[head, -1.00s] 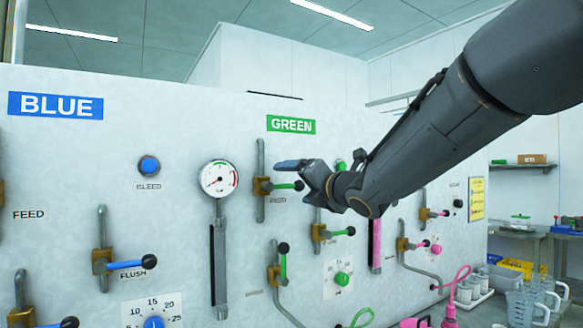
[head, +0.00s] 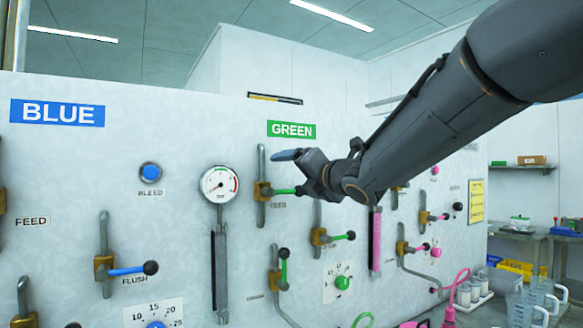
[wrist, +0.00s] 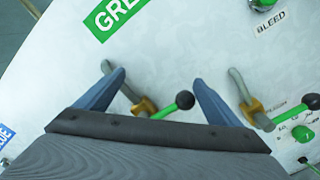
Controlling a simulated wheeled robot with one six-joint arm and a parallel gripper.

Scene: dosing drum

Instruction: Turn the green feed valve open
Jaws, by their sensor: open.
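The green feed valve (head: 263,191) is on the wall panel under the GREEN sign, on a vertical pipe. Its green lever points sideways to the right, across the pipe. My gripper (wrist: 160,82) is open and holds nothing. I cannot tell whether a finger touches the lever.
Another green-levered valve (head: 319,236) sits below right, and one (head: 279,270) below with its lever up. A pressure gauge (head: 219,184) is left of the feed valve. In the wrist view a neighbouring brass valve (wrist: 256,114) lies just right of the right finger.

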